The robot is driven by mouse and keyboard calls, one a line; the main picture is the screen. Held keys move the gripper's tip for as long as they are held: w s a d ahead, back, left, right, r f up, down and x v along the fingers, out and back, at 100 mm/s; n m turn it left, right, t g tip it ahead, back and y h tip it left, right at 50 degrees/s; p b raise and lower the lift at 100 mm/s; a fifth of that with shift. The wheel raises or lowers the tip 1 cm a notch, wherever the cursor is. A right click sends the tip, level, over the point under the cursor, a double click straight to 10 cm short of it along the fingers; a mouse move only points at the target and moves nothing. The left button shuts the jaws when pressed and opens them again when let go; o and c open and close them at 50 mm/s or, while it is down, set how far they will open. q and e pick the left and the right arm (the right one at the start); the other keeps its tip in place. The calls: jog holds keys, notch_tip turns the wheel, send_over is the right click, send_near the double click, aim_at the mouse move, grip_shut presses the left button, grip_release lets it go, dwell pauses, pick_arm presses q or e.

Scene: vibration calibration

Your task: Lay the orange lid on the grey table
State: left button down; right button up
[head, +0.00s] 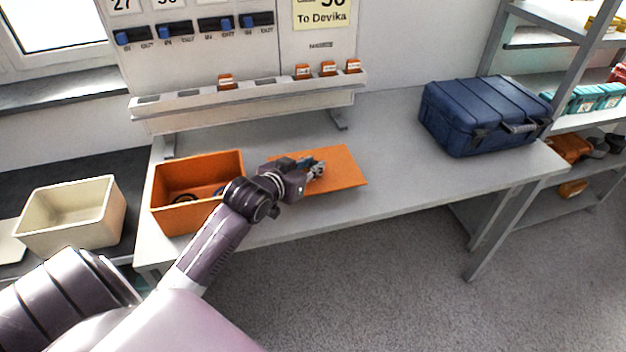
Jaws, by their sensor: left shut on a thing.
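The orange lid (343,167) is a flat orange panel over the grey table (400,150), right of the orange box. My left gripper (318,170) is at the lid, shut on it; the fingertips are small in view. I cannot tell whether the lid touches the table top or is held just above it. The open orange box (168,211) stands on the table's left end with dark items inside, partly hidden by my left arm. My right gripper is not in view.
A blue case (478,112) stands on the table's right part. A white board (200,65) with a ledge of small orange tags stands at the back. A cream bin (62,226) is at the left. The table between lid and case is clear. Shelves stand at right.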

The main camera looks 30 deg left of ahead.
aim_at(312, 180)
pick_arm(q)
jog(key=shift+f, duration=2.55)
jog(key=shift+f, duration=0.15)
jog(key=c, duration=1.8)
grip_release()
jog(key=v, duration=1.2)
